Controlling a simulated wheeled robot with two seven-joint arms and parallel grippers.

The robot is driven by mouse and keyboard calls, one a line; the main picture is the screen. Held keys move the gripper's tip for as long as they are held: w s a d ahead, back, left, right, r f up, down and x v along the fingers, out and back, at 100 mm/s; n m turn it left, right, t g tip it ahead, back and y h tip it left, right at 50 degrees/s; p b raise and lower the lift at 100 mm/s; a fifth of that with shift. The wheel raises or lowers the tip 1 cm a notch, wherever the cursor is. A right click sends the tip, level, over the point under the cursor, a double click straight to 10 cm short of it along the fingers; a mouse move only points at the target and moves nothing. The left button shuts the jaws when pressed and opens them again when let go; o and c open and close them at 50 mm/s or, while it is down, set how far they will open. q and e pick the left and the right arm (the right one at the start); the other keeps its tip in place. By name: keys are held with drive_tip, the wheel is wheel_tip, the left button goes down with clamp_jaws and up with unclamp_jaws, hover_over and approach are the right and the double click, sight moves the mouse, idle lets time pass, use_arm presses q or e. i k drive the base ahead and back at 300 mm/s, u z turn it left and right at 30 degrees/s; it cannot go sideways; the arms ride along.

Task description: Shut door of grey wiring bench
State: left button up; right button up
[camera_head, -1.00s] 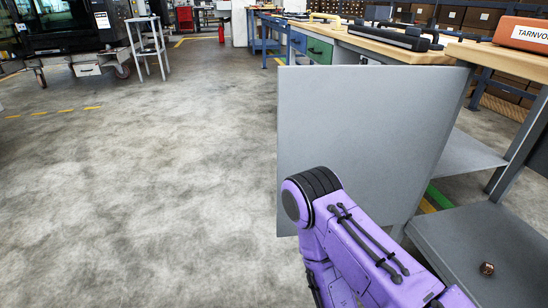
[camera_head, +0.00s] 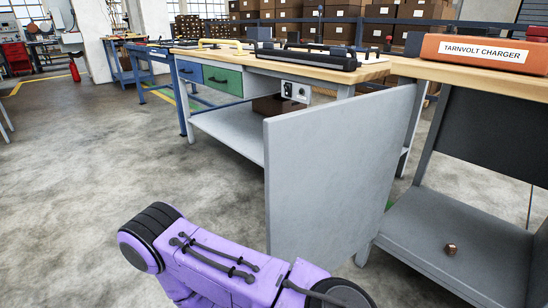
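The grey door (camera_head: 335,175) is a flat upright panel in the middle of the head view. It stands open, swung out from the front of the grey wiring bench (camera_head: 470,240) at the right. The bench has a wooden top and an open bay with a grey bottom shelf. My purple arm (camera_head: 215,265) shows at the bottom, in front of the door's lower part and left of it. Neither gripper shows. I cannot tell whether my arm touches the door.
An orange case labelled TARNVOLT CHARGER (camera_head: 485,52) sits on the bench top. A small copper-coloured part (camera_head: 450,249) lies on the bottom shelf. Another bench with drawers (camera_head: 222,80) stands behind the door. The floor at the left (camera_head: 80,170) is clear.

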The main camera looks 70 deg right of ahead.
sight(330, 169)
drive_tip(key=i, duration=2.15)
drive_tip(key=z, duration=4.35)
drive_tip(key=i, duration=1)
drive_tip(key=z, duration=0.05)
